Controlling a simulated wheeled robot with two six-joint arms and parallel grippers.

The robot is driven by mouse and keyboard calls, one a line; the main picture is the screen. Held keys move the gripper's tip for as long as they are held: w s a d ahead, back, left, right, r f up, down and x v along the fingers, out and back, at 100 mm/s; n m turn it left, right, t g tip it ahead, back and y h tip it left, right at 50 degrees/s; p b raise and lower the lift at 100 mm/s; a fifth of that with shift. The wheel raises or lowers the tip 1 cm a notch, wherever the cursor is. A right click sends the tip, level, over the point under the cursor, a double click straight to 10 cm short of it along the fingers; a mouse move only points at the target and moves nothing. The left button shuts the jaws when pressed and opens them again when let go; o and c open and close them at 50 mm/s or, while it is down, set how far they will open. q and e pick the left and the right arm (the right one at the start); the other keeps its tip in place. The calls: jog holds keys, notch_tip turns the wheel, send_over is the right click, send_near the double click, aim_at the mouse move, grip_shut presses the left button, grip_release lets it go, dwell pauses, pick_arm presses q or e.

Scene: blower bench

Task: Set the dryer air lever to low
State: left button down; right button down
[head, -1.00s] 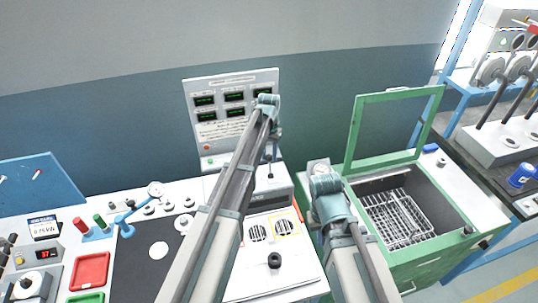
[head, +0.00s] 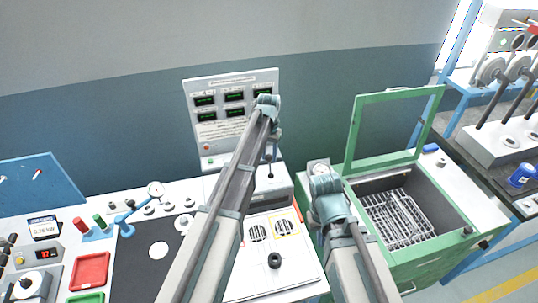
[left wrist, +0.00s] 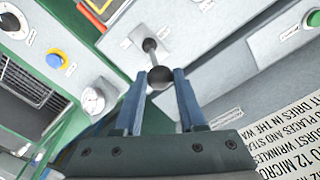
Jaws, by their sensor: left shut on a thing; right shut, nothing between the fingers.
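The air lever (head: 270,170) is a thin metal rod rising from the grey housing on the dryer cabinet in the head view. In the left wrist view it ends in a dark ball knob (left wrist: 160,76). My left gripper (head: 272,144) is down at the lever's top in the head view. In the left wrist view its two blue fingers (left wrist: 162,84) are shut on the knob, one on each side. The lever's markings are too small to read. My right arm is in the head view, but its fingers are hidden.
A panel with several green displays (head: 238,130) stands behind the lever. A green-framed bin with a wire basket (head: 395,217) is to the right.

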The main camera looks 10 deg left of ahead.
aim_at(270, 168)
pick_arm(q)
jog(key=shift+s+d+r+t, duration=0.1)
jog(key=shift+s+d+t, duration=0.15)
jog(key=shift+s+t, duration=0.45)
jog(key=shift+s+d+t+y+b, duration=0.25)
jog(key=shift+s+t+y, duration=0.15)
jog(key=shift+s+t, duration=0.1)
jog(key=shift+s+d+t+y+b, duration=0.15)
jog(key=shift+s+t+y+b, duration=0.1)
jog(key=shift+s+t+y, duration=0.2)
jog(key=s+t+b, duration=0.1)
jog(key=s+d+t+y+b, duration=0.1)
jog(key=shift+f+b, duration=0.35)
jog(key=shift+s+d+t+y+b, duration=0.35)
jog(key=shift+s+t+b, duration=0.1)
jog(key=shift+t+b, duration=0.55)
jog(key=shift+c, duration=2.4)
grip_release()
